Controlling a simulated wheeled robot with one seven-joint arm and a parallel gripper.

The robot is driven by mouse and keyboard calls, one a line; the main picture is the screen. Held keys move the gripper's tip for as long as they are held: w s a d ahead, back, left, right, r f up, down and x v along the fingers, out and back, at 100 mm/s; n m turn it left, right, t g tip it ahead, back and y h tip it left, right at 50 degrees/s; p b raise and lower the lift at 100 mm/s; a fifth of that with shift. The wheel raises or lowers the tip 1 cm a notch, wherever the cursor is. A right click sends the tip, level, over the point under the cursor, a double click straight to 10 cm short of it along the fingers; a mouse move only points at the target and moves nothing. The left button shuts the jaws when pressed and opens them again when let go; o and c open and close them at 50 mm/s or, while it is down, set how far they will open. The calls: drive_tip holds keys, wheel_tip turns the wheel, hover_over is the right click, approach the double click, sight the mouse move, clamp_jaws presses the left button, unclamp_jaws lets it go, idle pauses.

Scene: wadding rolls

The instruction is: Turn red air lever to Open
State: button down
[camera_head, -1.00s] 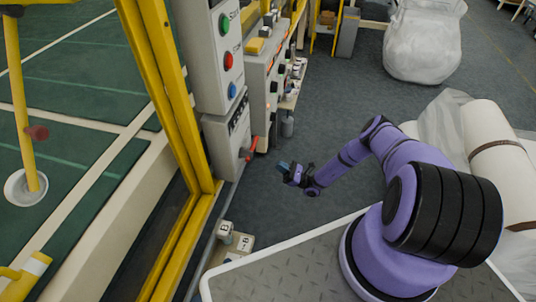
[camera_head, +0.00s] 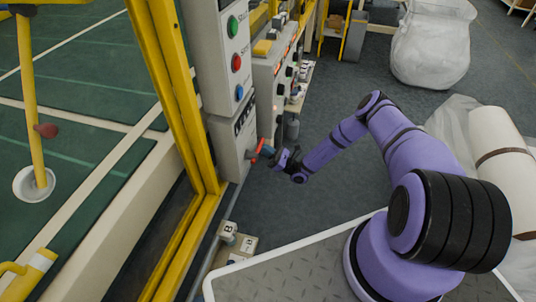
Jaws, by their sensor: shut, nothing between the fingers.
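The red air lever (camera_head: 257,150) sticks out from the right face of the lower grey box (camera_head: 228,145), low on the machine's control column. It looks slanted, with its upper end away from the box. My gripper (camera_head: 268,150) is shut and empty, right at the lever. Its dark tip overlaps the lever in the picture; I cannot tell whether they touch. Any Open marking on the box is too small to read.
Above is a panel with a green button (camera_head: 233,26), a red button (camera_head: 236,62) and a blue button (camera_head: 239,92). A yellow frame (camera_head: 180,110) stands left. White rolls (camera_head: 502,165) lie right. The floor (camera_head: 330,105) beyond my arm is clear.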

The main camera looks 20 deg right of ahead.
drive_tip(key=shift+w+d+r+n+g+y, duration=0.1)
drive_tip(key=shift+r+n+g+y, duration=0.2)
drive_tip(key=shift+n, duration=0.25)
drive_tip(key=shift+r+n+g+y, duration=0.1)
drive_tip(key=shift+n+g+y, duration=0.1)
drive_tip(key=shift+n+g, duration=0.3)
drive_tip(key=s+a+r+n+g+h, duration=0.1)
drive_tip(key=r+n+g, duration=0.4)
drive_tip(key=n, duration=0.6)
drive_tip(key=s+a+r+n+g+h, duration=0.1)
drive_tip(key=s+r+n+g+h, duration=0.1)
drive_tip(key=n+g, duration=0.5)
drive_tip(key=shift+s+a+r+n, duration=0.45)
drive_tip(key=shift+r+n, duration=0.9)
drive_tip(key=shift+n, duration=1.2)
drive_tip(key=w+d, duration=0.2)
drive_tip(key=d, duration=1.1)
drive_tip(key=shift+w, duration=0.15)
